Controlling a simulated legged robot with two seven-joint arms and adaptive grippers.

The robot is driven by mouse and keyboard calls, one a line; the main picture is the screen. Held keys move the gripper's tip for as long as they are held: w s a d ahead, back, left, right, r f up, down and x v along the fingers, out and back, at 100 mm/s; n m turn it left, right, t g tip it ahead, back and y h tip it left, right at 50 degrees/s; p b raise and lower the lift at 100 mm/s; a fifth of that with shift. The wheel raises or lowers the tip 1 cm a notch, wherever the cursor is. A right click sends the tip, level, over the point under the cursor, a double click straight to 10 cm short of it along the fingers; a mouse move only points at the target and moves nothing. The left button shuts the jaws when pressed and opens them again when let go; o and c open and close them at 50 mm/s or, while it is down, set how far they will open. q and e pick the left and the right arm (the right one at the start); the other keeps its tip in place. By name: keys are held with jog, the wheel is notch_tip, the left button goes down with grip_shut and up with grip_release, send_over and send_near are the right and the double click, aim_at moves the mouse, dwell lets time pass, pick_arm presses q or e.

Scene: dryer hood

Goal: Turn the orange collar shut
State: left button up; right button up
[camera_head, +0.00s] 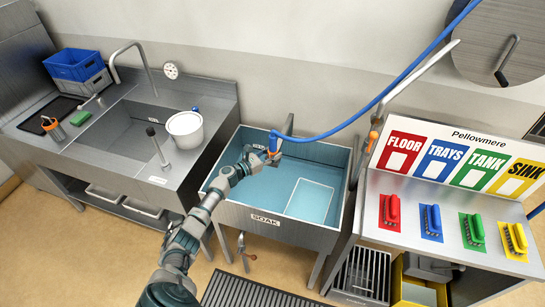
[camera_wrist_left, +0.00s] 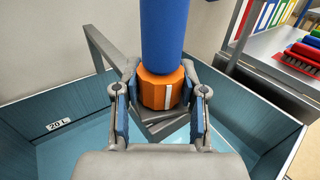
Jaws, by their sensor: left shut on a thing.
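The orange collar (camera_wrist_left: 160,88) sits at the end of the blue hose (camera_wrist_left: 164,35), and a white mark runs down its near side. My left gripper (camera_wrist_left: 159,100) has one finger on each side of the collar and is shut on it. In the head view the left gripper (camera_head: 268,155) is at the upper left part of the soak sink (camera_head: 265,219), with the collar (camera_head: 273,143) small and partly hidden at its fingers. A grey metal bar and plate show behind and below the collar in the wrist view. My right gripper is not in view.
The blue hose arcs up to the right past a slanted metal pipe (camera_head: 415,80). Blue water with a pale rectangle lies in the sink. A white bucket (camera_head: 186,131) stands left, and coloured brushes (camera_head: 432,219) lie on the right counter.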

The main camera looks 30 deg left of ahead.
pick_arm(q)
jog(key=shift+f+m+g+h+b, duration=0.25)
jog(key=shift+m+g+h+b, duration=0.45)
jog(key=shift+m+h+b, duration=0.5)
jog(key=o, duration=1.1)
jog(key=shift+o, duration=0.3)
jog(key=shift+w+r, duration=0.1)
jog(key=shift+a, duration=0.1)
jog(key=v, duration=1.2)
jog(key=shift+f, duration=0.2)
